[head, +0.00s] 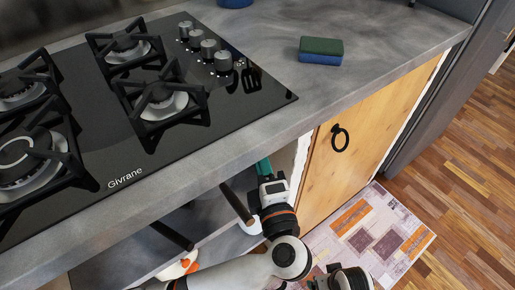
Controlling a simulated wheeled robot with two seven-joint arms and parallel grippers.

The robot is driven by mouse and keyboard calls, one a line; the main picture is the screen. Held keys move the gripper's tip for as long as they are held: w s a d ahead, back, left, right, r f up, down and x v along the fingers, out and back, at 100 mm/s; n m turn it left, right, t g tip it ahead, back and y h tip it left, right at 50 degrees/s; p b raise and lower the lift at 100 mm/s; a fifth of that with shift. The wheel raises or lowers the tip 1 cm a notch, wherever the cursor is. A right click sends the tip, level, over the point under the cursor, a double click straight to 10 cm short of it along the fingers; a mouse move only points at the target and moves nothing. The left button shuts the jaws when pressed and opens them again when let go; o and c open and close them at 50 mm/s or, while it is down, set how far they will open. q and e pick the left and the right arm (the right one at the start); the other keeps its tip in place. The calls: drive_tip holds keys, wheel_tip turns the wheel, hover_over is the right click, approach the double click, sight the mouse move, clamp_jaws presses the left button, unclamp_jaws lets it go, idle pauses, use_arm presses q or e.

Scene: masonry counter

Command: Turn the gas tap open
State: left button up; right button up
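No gas tap can be made out; the space under the counter is mostly hidden by the worktop. My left gripper (265,172) reaches up under the counter's front edge, beside the wooden cabinet door. A teal piece shows at its tip, partly covered by the counter edge, and I cannot tell whether it is a finger or something else. Its fingertips are hidden, so its opening cannot be told. Part of my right arm shows at the bottom edge, with no gripper visible.
A black gas hob (215,110) with several burners and knobs lies in the grey counter (395,45). A green and blue sponge (321,51) lies on it. The wooden door (362,135) has a black ring handle. Black bar handles (237,203) are below. A patterned rug (400,225) covers the floor.

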use_arm(q)
drive_tip(key=shift+x, duration=2.1)
drive_tip(key=shift+c, duration=0.6)
clamp_jaws()
